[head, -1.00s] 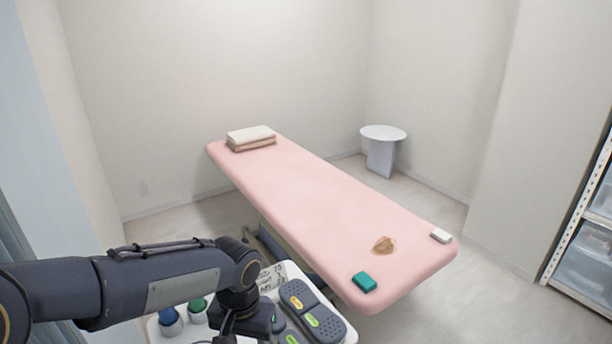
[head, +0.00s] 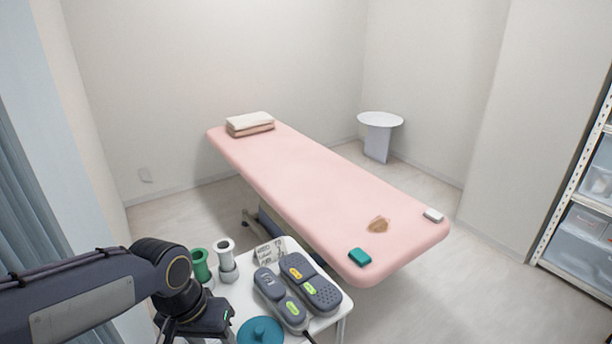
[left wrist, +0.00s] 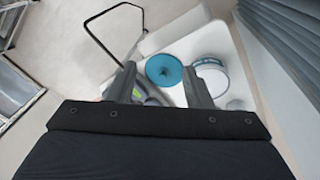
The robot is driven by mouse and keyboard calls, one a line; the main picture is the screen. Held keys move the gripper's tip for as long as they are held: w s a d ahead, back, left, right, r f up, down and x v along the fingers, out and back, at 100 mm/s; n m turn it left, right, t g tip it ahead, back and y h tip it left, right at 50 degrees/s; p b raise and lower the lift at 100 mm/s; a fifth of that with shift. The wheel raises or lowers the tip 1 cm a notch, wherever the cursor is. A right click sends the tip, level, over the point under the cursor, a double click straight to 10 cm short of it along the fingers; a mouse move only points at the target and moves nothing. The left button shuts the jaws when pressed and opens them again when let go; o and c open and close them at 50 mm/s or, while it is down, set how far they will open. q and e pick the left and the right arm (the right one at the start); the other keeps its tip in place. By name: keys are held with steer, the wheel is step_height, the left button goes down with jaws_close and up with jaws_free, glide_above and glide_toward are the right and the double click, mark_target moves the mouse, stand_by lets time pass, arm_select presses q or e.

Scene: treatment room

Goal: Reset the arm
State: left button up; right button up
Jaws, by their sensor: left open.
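My left arm comes in at the lower left of the head view, with its wrist (head: 190,305) over the left side of a white cart. Its fingers are mostly cut off by the lower edge there. In the left wrist view my left gripper (left wrist: 160,84) is open, with its two fingers apart and nothing held between them. Beyond the fingertips lies a round teal disc (left wrist: 164,70) on the white cart top. My right gripper is not in view.
The cart (head: 325,323) holds the teal disc (head: 260,331), a green holder (head: 200,264), a white holder (head: 225,256), a sign (head: 269,252) and dark handsets (head: 311,284). A pink treatment bed (head: 310,190) stands behind; a teal block (head: 360,257) lies on it.

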arm_select(q)
steer(key=s+a+n+t+h, duration=0.1)
steer(key=s+a+t, duration=0.1)
steer(key=s, duration=0.4)
steer(key=s+a+r+n+t, duration=0.1)
steer(key=s+a+t, duration=0.1)
steer(key=s, duration=0.3)
steer(key=shift+s+a+r+n+t+h, duration=0.2)
steer(key=shift+s+r+n+t+h, duration=0.1)
steer(key=shift+s+h, duration=0.1)
